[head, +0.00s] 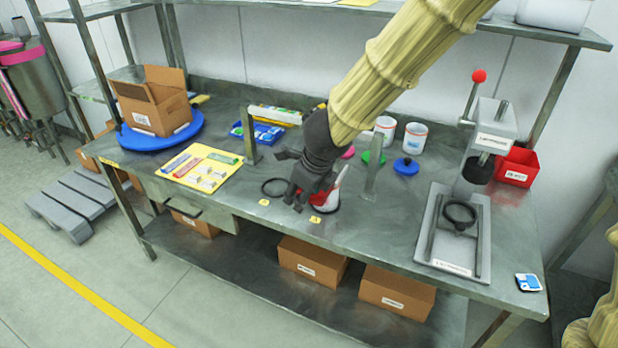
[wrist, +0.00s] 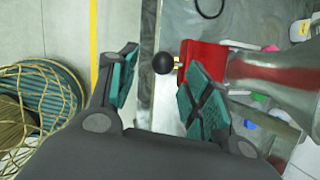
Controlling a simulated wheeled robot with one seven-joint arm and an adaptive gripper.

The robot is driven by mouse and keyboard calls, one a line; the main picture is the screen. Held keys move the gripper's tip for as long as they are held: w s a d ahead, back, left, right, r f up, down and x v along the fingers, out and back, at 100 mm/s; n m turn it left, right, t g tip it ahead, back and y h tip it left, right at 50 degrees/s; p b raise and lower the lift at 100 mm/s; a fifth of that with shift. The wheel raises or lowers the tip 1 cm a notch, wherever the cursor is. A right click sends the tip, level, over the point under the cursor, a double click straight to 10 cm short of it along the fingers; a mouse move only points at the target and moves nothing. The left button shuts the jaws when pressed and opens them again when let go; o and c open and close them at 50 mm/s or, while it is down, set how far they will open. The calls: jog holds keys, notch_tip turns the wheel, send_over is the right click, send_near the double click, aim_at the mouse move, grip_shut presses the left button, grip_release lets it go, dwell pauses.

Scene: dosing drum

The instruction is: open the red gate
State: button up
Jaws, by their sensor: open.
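The red gate (wrist: 198,52) shows in the wrist view, with a round black knob (wrist: 163,63) on its left side. A grey metal cone-shaped body (wrist: 275,72) with a red band adjoins it on the right. In the head view a red part (head: 327,199) shows at the bench's front edge, mostly hidden behind my gripper (head: 303,192). My gripper, also in the wrist view (wrist: 160,88), is open and empty. The knob appears in the gap between its two fingertips, slightly beyond them. The right finger overlaps the red gate in the picture; I cannot tell whether they touch.
A black ring (head: 274,187) lies left of my gripper, and a grey post (head: 374,165) stands to its right. A lever press (head: 458,215) stands farther right. A yellow board (head: 200,168) and a blue turntable (head: 160,135) with an open box are on the left.

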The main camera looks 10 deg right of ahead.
jog(key=v, duration=0.6)
jog(key=shift+s+r, duration=0.2)
jog(key=shift+r, duration=0.1)
jog(key=s+d+f+n+g+h, duration=0.1)
jog(key=s+d+f+n, duration=0.25)
jog(key=f, duration=0.65)
jog(key=s+d+f+n+h, duration=0.1)
jog(key=s+d+f+n, duration=0.3)
jog(key=f, duration=0.6)
jog(key=s+d+f+n+g+h, duration=0.15)
jog(key=d+f+n, duration=0.35)
jog(key=f, duration=0.5)
jog(key=s+f+n+g+y, duration=0.1)
jog(key=s+f+n, duration=0.6)
jog(key=s, duration=0.4)
jog(key=s+f+n+g, duration=0.1)
jog(key=s+f+n, duration=0.5)
jog(key=s+f, duration=0.3)
jog(key=s+d, duration=0.1)
jog(key=s, duration=0.2)
jog(key=shift+s+f+n+y, duration=0.2)
jog(key=shift+f+n+y, duration=0.05)
jog(key=shift+n+y, duration=0.1)
